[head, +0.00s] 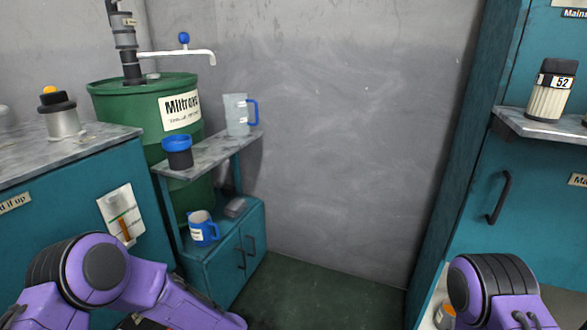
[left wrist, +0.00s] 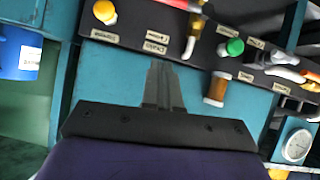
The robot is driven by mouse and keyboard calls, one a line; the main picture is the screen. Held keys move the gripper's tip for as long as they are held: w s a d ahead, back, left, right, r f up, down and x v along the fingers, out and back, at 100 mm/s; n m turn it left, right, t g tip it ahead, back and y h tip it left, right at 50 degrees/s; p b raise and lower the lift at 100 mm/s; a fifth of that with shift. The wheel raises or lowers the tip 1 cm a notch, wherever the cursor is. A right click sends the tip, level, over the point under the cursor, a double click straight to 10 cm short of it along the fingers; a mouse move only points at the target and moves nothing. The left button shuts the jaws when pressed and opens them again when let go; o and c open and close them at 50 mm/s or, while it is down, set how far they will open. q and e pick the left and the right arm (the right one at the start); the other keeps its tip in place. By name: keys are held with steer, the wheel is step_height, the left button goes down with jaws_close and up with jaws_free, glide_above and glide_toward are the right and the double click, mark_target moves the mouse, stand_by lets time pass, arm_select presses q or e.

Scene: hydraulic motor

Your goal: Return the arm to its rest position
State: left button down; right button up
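In the head view my left arm's purple links (head: 150,280) come in at the lower left, and its gripper is out of frame. In the left wrist view my left gripper (left wrist: 163,72) has its two dark fingers together with nothing visible between them. Its tips show in front of a teal panel, below a dark strip of controls (left wrist: 185,30); whether they touch is not clear. My right arm's purple link (head: 495,285) shows at the lower right of the head view; its gripper is not in view.
A green drum (head: 110,95) stands behind a small shelf (head: 200,160) with a clear jug (head: 237,115) and a blue-lidded container (head: 178,152). A blue mug (head: 202,229) sits lower. A filter (head: 552,92) stands on the right shelf. The middle floor (head: 320,290) is clear.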

arm_select(q)
steer(key=s+f+m+g+h+b, duration=0.1)
steer(key=s+f+m+h+b, duration=0.15)
steer(key=s+f, duration=0.6)
steer(key=s+a+f+m+h+b, duration=0.15)
steer(key=s+f+b, duration=0.3)
steer(key=s, duration=0.75)
steer(key=s+f+m+g+h+b, duration=0.1)
steer(key=s+f+m+h+b, duration=0.2)
steer(key=s+f, duration=0.6)
arm_select(e)
step_height(320, 180, down, 10)
steer(key=w+m+t, duration=0.1)
steer(key=w, duration=0.1)
arm_select(q)
step_height(320, 180, up, 38)
steer(key=p, duration=3.6)
steer(key=shift+s+f, duration=0.25)
arm_select(e)
step_height(320, 180, up, 36)
steer(key=h, duration=0.1)
arm_select(q)
steer(key=shift+s, duration=0.1)
arm_select(e)
steer(key=shift+w+a+r, duration=0.1)
steer(key=shift+w, duration=0.05)
